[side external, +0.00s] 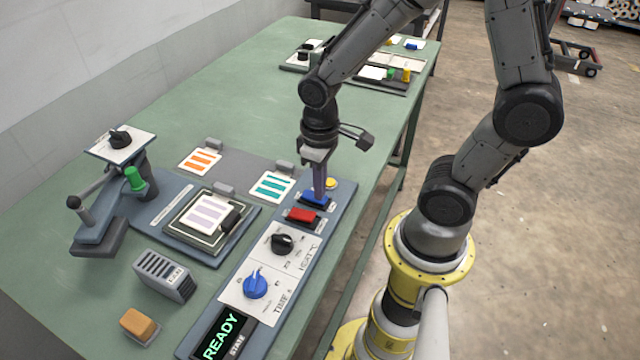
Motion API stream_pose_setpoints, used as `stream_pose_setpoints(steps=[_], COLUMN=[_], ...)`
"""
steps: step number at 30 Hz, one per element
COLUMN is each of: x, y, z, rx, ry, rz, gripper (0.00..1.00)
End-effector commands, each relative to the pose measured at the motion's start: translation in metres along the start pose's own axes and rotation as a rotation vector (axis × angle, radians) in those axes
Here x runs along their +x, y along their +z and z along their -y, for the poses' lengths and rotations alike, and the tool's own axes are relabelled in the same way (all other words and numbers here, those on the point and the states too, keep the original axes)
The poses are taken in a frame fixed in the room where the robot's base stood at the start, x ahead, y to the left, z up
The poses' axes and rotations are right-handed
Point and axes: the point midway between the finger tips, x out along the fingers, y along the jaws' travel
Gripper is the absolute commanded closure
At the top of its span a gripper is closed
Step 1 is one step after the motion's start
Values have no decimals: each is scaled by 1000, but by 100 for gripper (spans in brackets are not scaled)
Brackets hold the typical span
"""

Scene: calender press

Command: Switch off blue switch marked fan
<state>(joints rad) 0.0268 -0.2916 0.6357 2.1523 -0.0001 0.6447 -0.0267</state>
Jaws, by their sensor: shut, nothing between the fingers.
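The blue switch (311,200) is a rocker at the far end of the control panel (342,212), just beyond a red rocker switch (301,216). My gripper (319,195) points straight down over the blue switch. Its fingers are shut with nothing between them, and the tips are at the switch's right part. I cannot tell whether they touch it. The fingers hide part of the switch, and its marking is too small to read. A yellow button (331,183) sits just behind the fingertips.
Nearer on the panel are a black knob (282,243), a blue knob (256,285) and a display reading READY (222,337). The green table's (215,110) far middle is clear.

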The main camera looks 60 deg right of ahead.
Motion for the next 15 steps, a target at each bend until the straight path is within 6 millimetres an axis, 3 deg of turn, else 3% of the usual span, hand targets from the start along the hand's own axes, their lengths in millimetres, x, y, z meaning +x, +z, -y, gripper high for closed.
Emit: stream_pose_setpoints(steps=[3, 15], x=[10, 12], y=[7, 5], z=[0, 0], rx=[0, 0], ry=[0, 0], rz=[5, 11], gripper=[100, 100])
